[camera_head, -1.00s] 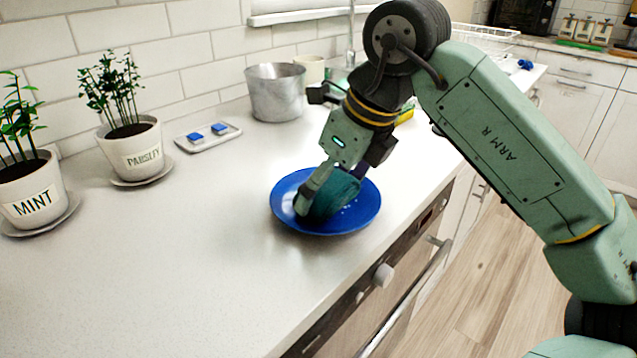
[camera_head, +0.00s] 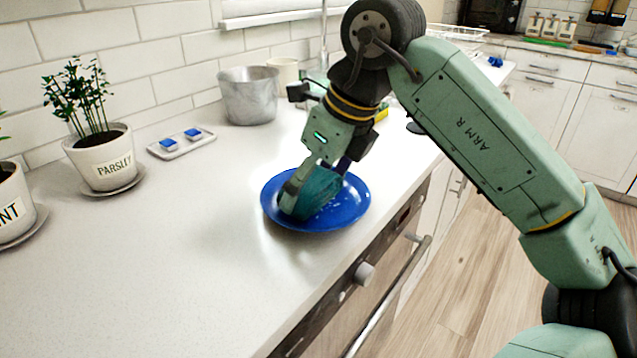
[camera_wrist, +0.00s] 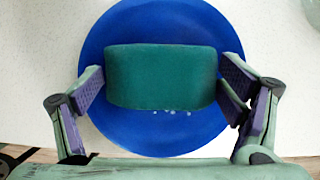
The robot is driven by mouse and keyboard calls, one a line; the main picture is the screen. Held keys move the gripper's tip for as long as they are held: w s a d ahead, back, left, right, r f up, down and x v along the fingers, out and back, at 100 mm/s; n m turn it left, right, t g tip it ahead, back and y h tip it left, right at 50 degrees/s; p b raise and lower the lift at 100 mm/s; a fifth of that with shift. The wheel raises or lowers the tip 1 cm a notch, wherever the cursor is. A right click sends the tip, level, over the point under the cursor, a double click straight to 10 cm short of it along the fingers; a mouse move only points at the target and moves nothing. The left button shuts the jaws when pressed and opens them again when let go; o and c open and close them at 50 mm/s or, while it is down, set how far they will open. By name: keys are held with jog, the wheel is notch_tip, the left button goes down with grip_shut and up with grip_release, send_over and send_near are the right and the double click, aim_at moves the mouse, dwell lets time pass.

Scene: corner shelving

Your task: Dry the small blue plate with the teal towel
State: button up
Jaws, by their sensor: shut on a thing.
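The small blue plate (camera_head: 348,207) lies flat on the pale counter near its front edge. The teal towel (camera_head: 318,190) is bunched between the fingers of my gripper (camera_head: 309,197), over the middle of the plate. In the wrist view the towel (camera_wrist: 162,77) is a rounded block across the plate (camera_wrist: 160,22), and my gripper (camera_wrist: 163,92) has a finger at each side of it. Several small pale drops (camera_wrist: 172,112) show on the plate just below the towel. The towel's underside is hidden, so its contact with the plate is not directly visible.
A metal pot (camera_head: 248,95) and a cream pot (camera_head: 284,75) stand behind the plate. A small tray (camera_head: 181,143) with two blue pieces and a parsley pot (camera_head: 99,157) stand to the left. The counter (camera_head: 150,270) left of the plate is clear. An oven handle (camera_head: 388,297) runs below the edge.

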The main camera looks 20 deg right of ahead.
jog(key=shift+w+a+f, duration=0.1)
jog(key=shift+w+a, duration=0.35)
jog(key=shift+a, duration=0.1)
notch_tip(320, 180, up, 7)
jog(key=p, duration=0.4)
jog(key=shift+p, duration=0.4)
dwell(0.4)
